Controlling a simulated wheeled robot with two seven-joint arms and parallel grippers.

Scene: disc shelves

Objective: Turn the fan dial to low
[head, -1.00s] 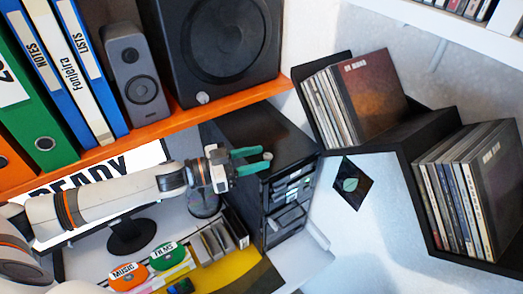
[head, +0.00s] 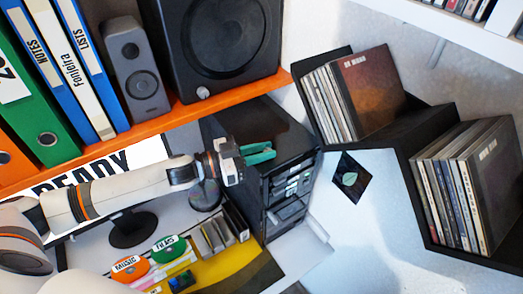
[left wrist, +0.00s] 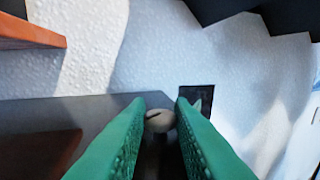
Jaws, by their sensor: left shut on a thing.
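The fan dial (left wrist: 160,121) is a small round pale knob with a dark mark on its face, seen in the left wrist view on the black cabinet-like unit (left wrist: 100,108). My left gripper (left wrist: 161,108) has its two green fingers closed on either side of the dial. In the head view my left gripper (head: 262,153) is at the top of the black unit (head: 262,122), with its fingers close together. The dial is hidden by the fingers there. Its setting labels cannot be read. My right gripper is not in view.
An orange shelf (head: 175,127) with binders and a speaker (head: 222,45) lies above my left arm. A desk organizer (head: 222,232) and orange and green labelled tags stand below. Black wall shelves (head: 400,140) with records are at the right.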

